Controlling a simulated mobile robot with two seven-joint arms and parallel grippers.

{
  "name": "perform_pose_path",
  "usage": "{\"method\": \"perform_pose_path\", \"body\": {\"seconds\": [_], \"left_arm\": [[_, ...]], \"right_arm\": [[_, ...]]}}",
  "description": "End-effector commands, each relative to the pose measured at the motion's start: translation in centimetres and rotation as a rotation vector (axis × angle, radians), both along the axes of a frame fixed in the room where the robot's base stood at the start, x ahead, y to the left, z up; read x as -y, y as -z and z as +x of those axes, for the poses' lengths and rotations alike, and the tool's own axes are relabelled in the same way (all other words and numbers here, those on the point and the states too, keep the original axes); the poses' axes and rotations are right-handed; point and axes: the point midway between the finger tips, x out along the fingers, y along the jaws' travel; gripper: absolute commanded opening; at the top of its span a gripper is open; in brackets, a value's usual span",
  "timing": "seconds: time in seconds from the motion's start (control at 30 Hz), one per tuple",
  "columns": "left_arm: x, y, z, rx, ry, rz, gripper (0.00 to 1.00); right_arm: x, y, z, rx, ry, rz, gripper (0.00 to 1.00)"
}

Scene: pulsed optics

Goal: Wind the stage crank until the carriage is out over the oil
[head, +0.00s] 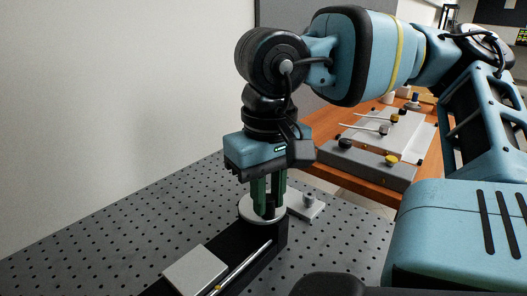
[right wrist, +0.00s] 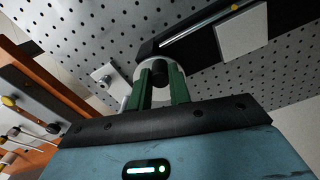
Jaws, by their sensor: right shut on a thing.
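The stage is a dark rail (head: 213,240) on the perforated bench, with a bright lead screw along it. The carriage is a pale square plate (head: 195,270) on the near part of the rail; it also shows in the right wrist view (right wrist: 243,38). The crank (head: 249,211) is a round silver disc at the rail's far end, with a dark upright handle (head: 269,205). My right gripper (head: 265,198) points down over the disc, its green fingers shut on the handle; the fingers partly hide it. My left gripper is out of view. I see no oil.
A small grey block with a post (head: 306,205) stands just right of the crank. A plain wall rises behind the bench. The bench left of the rail is clear.

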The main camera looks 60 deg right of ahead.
Motion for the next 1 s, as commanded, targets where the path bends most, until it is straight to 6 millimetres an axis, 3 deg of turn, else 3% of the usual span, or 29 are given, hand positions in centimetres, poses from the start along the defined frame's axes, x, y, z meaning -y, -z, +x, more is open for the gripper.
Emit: {"method": "perform_pose_path", "body": {"seconds": [0.17, 0.53, 1.0], "left_arm": [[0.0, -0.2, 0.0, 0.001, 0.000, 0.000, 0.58], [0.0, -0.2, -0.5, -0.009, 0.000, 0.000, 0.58], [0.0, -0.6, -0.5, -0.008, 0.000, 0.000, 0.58]], "right_arm": [[0.3, 0.0, -0.2, 0.000, -0.107, 0.000, 0.00], [0.4, 0.0, -0.3, 0.000, -0.156, 0.000, 0.00], [1.5, -0.1, -0.6, 0.000, -0.589, 0.000, 0.00]]}}
